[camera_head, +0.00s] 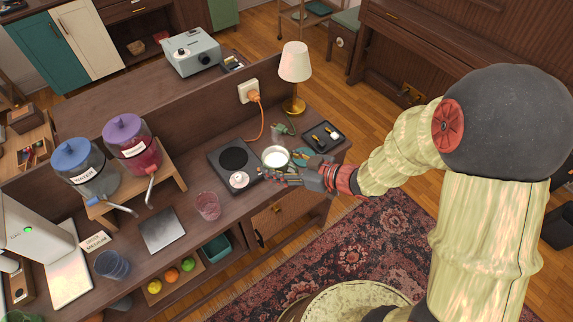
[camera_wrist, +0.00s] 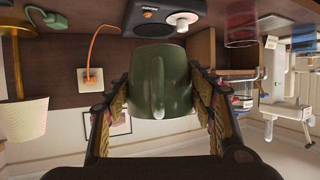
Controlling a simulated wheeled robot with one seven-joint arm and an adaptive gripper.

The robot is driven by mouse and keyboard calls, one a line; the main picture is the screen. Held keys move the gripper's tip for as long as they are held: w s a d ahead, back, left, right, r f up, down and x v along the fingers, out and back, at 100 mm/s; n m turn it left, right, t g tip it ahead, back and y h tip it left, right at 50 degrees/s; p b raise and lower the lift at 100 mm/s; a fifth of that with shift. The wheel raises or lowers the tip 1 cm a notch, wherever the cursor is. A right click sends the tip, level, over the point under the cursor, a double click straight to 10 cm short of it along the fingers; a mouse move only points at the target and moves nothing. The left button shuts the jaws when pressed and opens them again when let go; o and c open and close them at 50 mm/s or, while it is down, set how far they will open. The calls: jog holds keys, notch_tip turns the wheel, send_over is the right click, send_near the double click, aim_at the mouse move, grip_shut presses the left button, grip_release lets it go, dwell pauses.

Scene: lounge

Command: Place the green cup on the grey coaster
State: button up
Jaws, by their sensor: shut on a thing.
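The green cup (camera_wrist: 160,85) fills the middle of the wrist view, its handle facing the camera. My gripper (camera_wrist: 160,105) is shut on it, one finger against each side. In the head view the cup (camera_head: 275,157) shows its pale inside and rim, right of the black hotplate, with my gripper (camera_head: 284,177) at its near side. Whether its base touches the table cannot be told. A flat grey square (camera_head: 162,230), which looks like the grey coaster, lies on the table left of the pink glass, well to the left of my gripper.
A black hotplate (camera_head: 233,158) with a small white item (camera_head: 239,180) and a pink glass (camera_head: 208,206) stand between cup and grey square. Two drink dispensers (camera_head: 132,143) stand behind.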

aim_at(284, 157)
jog(key=w+f+b, duration=0.1)
jog(key=w+f, duration=0.1)
jog(key=w+d+f, duration=0.1)
jog(key=w+f, duration=0.1)
jog(key=w+d+f+b, duration=0.1)
jog(key=w+f, duration=0.1)
jog(key=w, duration=0.1)
jog(key=shift+f+b, duration=0.15)
jog(key=shift+b, duration=0.2)
jog(key=f, duration=0.1)
jog(key=f+b, duration=0.1)
jog(key=f, duration=0.1)
jog(key=shift+w+d+f+b, duration=0.1)
jog(key=shift+w+f+b, duration=0.1)
jog(key=shift+w+b, duration=0.15)
jog(key=shift+f, duration=0.3)
jog(key=shift+f, duration=0.2)
jog(key=o, duration=1.5)
jog(key=shift+o, duration=0.6)
jog(key=shift+r, duration=0.15)
